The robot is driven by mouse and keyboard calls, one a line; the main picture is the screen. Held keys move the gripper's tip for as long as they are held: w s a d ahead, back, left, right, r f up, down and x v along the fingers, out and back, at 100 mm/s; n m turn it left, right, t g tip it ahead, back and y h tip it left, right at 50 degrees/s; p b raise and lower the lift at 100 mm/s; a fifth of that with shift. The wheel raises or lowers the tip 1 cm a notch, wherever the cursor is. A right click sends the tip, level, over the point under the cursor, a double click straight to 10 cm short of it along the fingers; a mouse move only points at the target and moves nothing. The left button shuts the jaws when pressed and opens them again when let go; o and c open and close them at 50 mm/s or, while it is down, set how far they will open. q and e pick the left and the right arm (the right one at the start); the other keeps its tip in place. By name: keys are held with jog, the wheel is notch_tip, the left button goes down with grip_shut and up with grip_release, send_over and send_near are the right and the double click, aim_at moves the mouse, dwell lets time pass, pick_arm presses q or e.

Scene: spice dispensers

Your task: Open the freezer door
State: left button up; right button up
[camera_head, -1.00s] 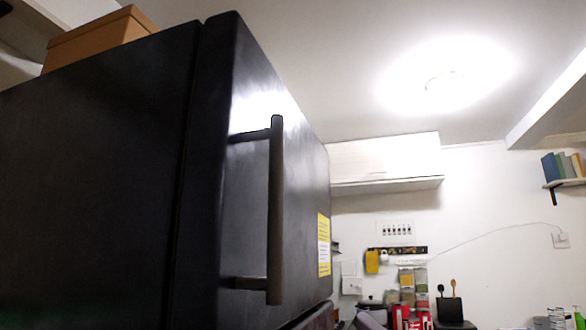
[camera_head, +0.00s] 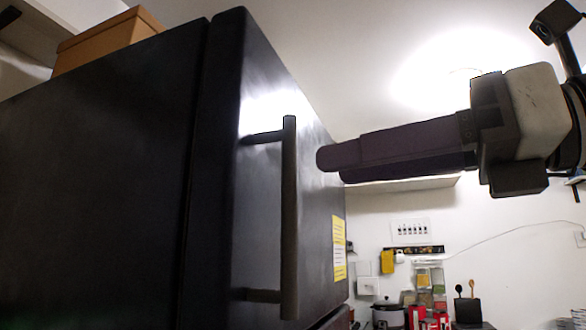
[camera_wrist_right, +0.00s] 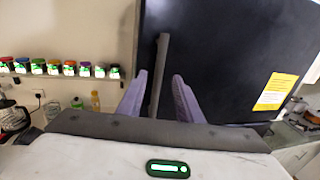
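The black freezer door (camera_head: 265,190) is closed and carries a long dark vertical bar handle (camera_head: 290,215). My right gripper (camera_head: 332,166) comes in from the right, its dark purple fingers pointing left at the handle's upper part. In the head view its tips show a gap to the right of the bar. In the right wrist view the gripper (camera_wrist_right: 159,76) is open and empty; the handle (camera_wrist_right: 161,60) lines up between its two fingers, in front of the door (camera_wrist_right: 225,60). My left gripper is not in view.
A cardboard box (camera_head: 105,38) sits on top of the freezer. A yellow note (camera_head: 339,248) is stuck on the door. A row of spice jars (camera_wrist_right: 60,68) lines the wall at left in the wrist view.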

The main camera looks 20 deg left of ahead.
aim_at(297, 173)
jog(key=p+x, duration=0.1)
jog(key=x, duration=0.7)
jog(key=shift+a+p, duration=0.1)
jog(key=shift+p, duration=0.3)
grip_shut()
